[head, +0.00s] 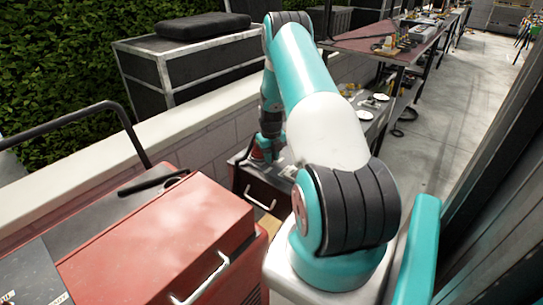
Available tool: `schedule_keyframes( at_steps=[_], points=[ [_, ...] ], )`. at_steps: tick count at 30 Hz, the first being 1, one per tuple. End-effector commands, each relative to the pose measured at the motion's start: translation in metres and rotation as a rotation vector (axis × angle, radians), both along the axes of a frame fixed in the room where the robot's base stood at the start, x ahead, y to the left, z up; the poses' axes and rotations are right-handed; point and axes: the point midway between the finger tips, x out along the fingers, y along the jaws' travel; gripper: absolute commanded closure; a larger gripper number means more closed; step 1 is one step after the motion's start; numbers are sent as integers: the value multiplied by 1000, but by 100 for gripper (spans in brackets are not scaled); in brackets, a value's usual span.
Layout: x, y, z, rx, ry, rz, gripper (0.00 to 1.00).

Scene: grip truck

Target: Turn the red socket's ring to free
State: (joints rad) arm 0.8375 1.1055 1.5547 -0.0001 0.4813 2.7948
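My teal and white arm reaches away from me over a low dark cabinet, and its dark wrist points down. My gripper (264,146) is at the wrist's lower end, just above the cabinet top. It is small and dark here, and I cannot tell whether its fingers are open or shut. A small red part (256,154), possibly the red socket, shows right at the gripper's lower left. The gripper and wrist hide most of it, and I cannot tell whether they touch. Its ring cannot be made out.
The low cabinet (262,190) has a pale drawer handle. A large red toolbox (160,240) fills the lower left. A pale wall ledge (80,183) runs behind it. Black cases (190,65) stand beyond the ledge. A table with small items (385,42) stands beyond the arm. The paved floor at right is mostly clear.

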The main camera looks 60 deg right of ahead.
Motion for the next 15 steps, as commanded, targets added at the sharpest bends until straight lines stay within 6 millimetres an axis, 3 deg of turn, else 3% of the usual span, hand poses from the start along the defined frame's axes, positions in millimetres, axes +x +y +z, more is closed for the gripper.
schedule_keyframes(
  at_steps=[15],
  points=[
    [-1,-8,0,-1,0,122,100]
  ],
)
